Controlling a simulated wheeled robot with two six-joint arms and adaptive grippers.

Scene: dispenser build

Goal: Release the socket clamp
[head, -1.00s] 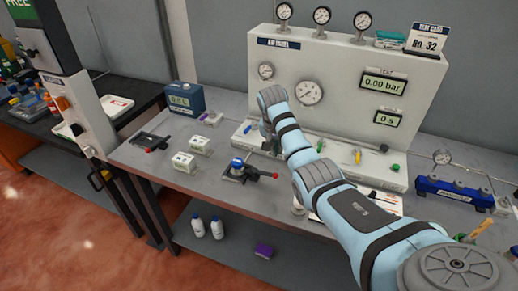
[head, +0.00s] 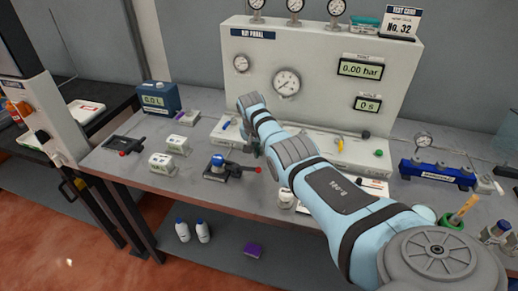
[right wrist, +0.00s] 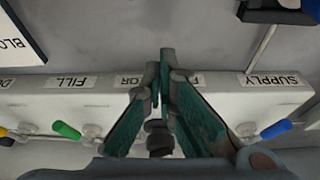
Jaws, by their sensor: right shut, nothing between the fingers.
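A black clamp (head: 222,172) with a blue-topped part in it stands on the bench in the head view, its red-tipped lever (head: 256,169) pointing right. A second black clamp (head: 122,146) with a red tip lies further left, empty as far as I can see. My right arm reaches over the bench, and its gripper is mostly hidden behind the wrist, just right of and beyond the nearer clamp's lever. In the right wrist view the right gripper (right wrist: 164,80) is shut and empty, its teal-padded fingers together above the panel's labelled ledge. My left gripper is not in view.
The air panel (head: 335,105) stands behind, with gauges and coloured valves on its ledge. The wrist view shows a green valve (right wrist: 66,130) by FILL and a blue one (right wrist: 277,129) by SUPPLY. White blocks (head: 168,163) stand left of the nearer clamp; a blue manifold (head: 440,174) is far right.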

